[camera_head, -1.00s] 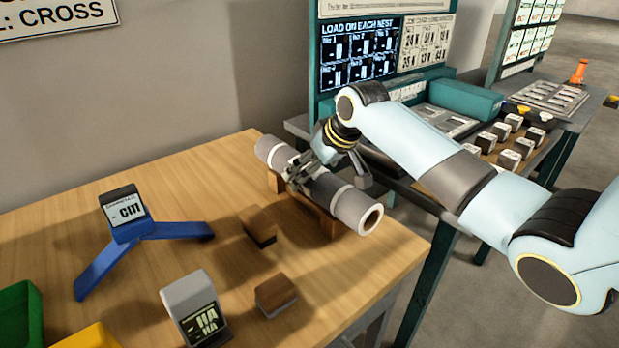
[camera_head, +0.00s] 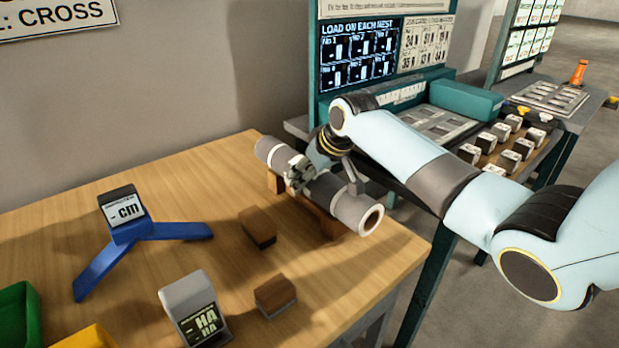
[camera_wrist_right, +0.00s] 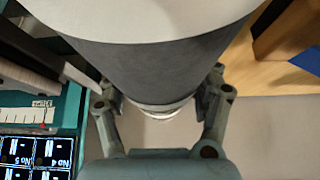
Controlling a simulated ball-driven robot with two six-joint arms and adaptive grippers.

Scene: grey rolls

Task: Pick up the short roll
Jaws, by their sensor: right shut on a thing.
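A grey roll (camera_head: 348,207) with white bands and a hollow near end lies on a wooden cradle (camera_head: 328,224) at the back right of the wooden table. It is the only roll I see. My right gripper (camera_head: 300,176) is shut on the roll near its middle and hides part of it. In the right wrist view the roll (camera_wrist_right: 150,55) fills the top of the picture, between the two fingers of my right gripper (camera_wrist_right: 160,98). I cannot see any gap between roll and cradle. My left gripper is not in view.
A blue-legged cm display (camera_head: 124,212), a grey HA display (camera_head: 193,308) and two brown blocks (camera_head: 258,227) (camera_head: 275,295) stand on the table (camera_head: 200,190). Green (camera_head: 18,318) and yellow (camera_head: 88,338) bins sit front left. A bench with a teal panel (camera_head: 395,50) stands behind.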

